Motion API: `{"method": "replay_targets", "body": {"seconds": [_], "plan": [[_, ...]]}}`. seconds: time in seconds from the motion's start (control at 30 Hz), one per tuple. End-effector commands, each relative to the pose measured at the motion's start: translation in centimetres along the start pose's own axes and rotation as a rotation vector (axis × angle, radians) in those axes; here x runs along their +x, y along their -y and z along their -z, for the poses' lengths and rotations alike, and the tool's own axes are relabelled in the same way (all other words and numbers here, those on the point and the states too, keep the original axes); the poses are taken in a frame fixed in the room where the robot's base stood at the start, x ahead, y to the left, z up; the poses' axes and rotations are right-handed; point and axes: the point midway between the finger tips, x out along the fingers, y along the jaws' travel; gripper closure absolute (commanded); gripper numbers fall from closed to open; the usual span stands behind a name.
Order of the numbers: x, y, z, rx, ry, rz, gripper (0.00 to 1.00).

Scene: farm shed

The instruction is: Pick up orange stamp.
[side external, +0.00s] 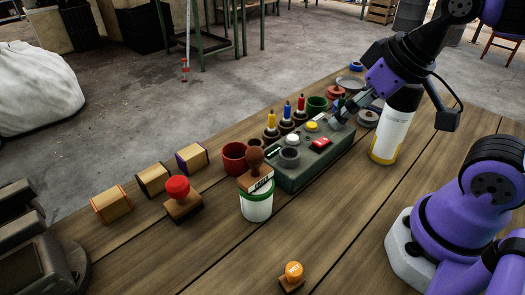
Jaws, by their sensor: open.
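The orange stamp (292,276) stands on the wooden table near the front edge of the side external view. It has a round orange top with small white markings on a small brown base. My gripper (340,118) is far from it, up and to the right in the picture, over the far end of the grey-green box. It is open, and I see nothing held in it. Part of the fingers is dark and small in this view.
A grey-green box (318,172) holds small items. A white pot with a brown stamp (257,203) stands left of it. A red-topped stamp (182,205), several small boxes (112,205) and a tall white bottle (393,128) stand around. The table around the orange stamp is clear.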

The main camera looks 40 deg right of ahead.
Motion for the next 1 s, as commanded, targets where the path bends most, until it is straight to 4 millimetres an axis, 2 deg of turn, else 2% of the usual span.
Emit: {"method": "replay_targets", "body": {"seconds": [0.13,0.17,0.2,0.23,0.73,0.77,0.87,0.97,1.0], "plan": [[0.0,0.0,0.0,0.000,0.000,0.000,0.00],[0.0,0.0,0.0,0.000,0.000,0.000,0.05],[0.0,0.0,0.0,0.000,0.000,0.000,0.25],[0.0,0.0,0.0,0.000,0.000,0.000,0.36],[0.1,0.3,0.1,-0.036,0.006,0.007,0.36],[0.1,0.6,0.1,-0.074,0.012,0.014,0.36],[0.5,2.7,0.2,-0.340,0.054,0.066,0.36],[1.0,6.5,-0.1,-0.803,0.105,0.162,0.36],[1.2,8.2,-0.5,-1.019,0.122,0.210,0.36]]}}
